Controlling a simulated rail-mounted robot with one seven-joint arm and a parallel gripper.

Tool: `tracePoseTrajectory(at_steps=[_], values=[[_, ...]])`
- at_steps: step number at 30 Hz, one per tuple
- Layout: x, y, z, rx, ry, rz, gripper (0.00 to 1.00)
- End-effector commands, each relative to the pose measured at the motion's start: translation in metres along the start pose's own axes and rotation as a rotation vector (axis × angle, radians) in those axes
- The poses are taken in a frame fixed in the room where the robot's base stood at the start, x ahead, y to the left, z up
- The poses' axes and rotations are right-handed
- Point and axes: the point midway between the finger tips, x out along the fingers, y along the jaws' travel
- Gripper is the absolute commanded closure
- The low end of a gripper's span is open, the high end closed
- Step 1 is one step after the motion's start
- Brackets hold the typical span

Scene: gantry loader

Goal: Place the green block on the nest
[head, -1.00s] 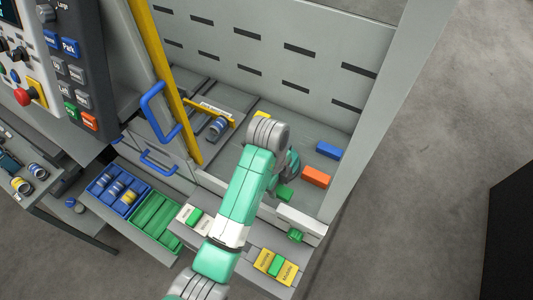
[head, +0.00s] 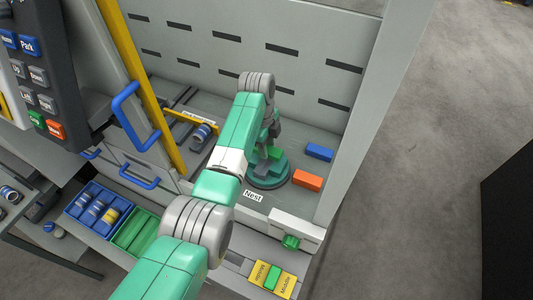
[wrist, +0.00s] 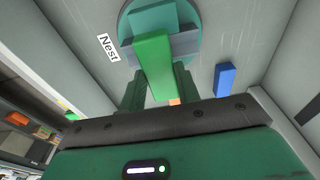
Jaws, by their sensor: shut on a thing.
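The green block (wrist: 155,62) is held between the two fingers of my gripper (wrist: 158,82) in the wrist view. It also shows in the head view (head: 274,153), partly hidden by my arm. The nest (head: 268,182) is a round teal disc with raised teal and grey parts, beside a white "Nest" label. In the wrist view the nest (wrist: 189,18) lies beyond the block, whose far end overlaps its grey parts. I cannot tell whether the block touches the nest.
A blue block (head: 319,152) and an orange block (head: 307,180) lie right of the nest. A blue-banded cylinder (head: 201,133) lies left by a yellow bar. A slotted grey wall (head: 250,60) stands behind. Blue (head: 73,209) and green (head: 120,236) bins sit at front left.

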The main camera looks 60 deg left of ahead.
Motion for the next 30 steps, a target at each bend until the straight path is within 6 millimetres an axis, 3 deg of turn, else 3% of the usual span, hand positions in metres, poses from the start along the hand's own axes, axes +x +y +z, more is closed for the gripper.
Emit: tracePoseTrajectory(at_steps=[3, 9, 21, 22, 24, 30], values=[[0.0, -0.004, 0.002, 0.0, 0.0, -0.001, 0.92], [0.033, -0.004, 0.006, 0.0, 0.0, 0.0, 0.92], [0.039, -0.003, 0.006, 0.0, 0.0, 0.0, 0.92], [0.038, -0.003, 0.006, 0.0, 0.0, 0.0, 0.62], [0.038, -0.003, 0.006, 0.0, 0.0, 0.0, 0.48], [0.038, -0.003, 0.006, 0.0, 0.0, 0.0, 0.46]])
